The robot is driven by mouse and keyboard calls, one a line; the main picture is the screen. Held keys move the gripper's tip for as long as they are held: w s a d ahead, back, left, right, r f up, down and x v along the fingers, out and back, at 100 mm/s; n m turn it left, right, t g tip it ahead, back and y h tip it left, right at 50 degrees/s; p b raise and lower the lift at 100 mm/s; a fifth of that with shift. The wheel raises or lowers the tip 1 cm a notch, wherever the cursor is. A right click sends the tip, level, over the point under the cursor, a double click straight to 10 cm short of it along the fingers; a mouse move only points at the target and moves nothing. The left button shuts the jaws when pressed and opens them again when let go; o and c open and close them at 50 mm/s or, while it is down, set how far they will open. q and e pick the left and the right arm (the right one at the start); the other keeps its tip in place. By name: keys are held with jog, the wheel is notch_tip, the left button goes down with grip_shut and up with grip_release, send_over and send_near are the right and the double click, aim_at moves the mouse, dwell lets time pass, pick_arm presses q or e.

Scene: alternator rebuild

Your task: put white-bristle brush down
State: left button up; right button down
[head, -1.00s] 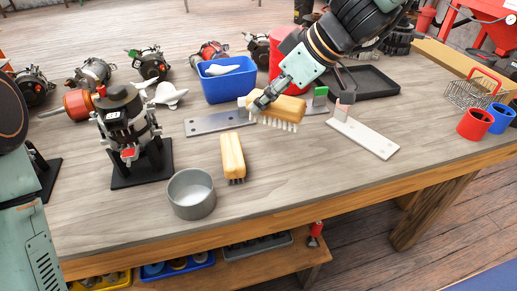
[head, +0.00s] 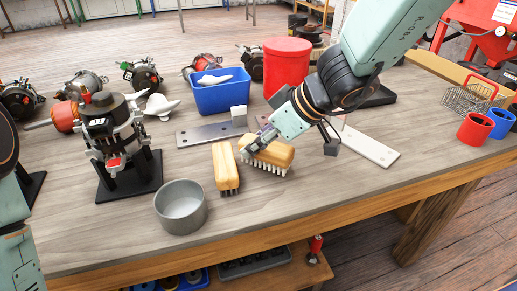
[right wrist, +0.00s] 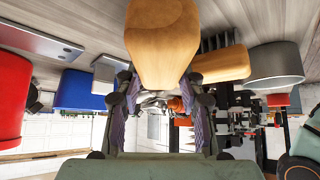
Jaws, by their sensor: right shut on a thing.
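The white-bristle brush (head: 272,154), with a tan wooden back and pale bristles pointing down, is held in my right gripper (head: 256,140). The gripper is shut on its back. The bristles are at or just above the bench top; I cannot tell whether they touch. In the right wrist view the brush's wooden back (right wrist: 162,45) fills the space between the fingers (right wrist: 160,100). A second brush with dark bristles (head: 226,167) lies just left of it on the bench. Only a part of my left arm shows at the left edge; its gripper is out of view.
A grey metal cup (head: 181,207) stands left of the dark-bristle brush. A blue bin (head: 221,97), a red canister (head: 287,65) and a flat metal plate (head: 205,134) are behind. An alternator on a black stand (head: 130,187) is at left. Bare bench (head: 310,190) lies in front.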

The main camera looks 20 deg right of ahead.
jog(key=shift+w+f, duration=0.1)
jog(key=shift+f, duration=0.45)
jog(key=shift+w+d+f, duration=0.15)
jog(key=shift+w+d, duration=0.05)
jog(key=shift+s+a, duration=0.1)
jog(key=shift+s, duration=0.05)
jog(key=shift+b, duration=0.35)
jog(key=c, duration=1)
grip_release()
jog(key=shift+f, duration=0.1)
jog(key=shift+c, duration=0.2)
jog(key=shift+o, duration=1.1)
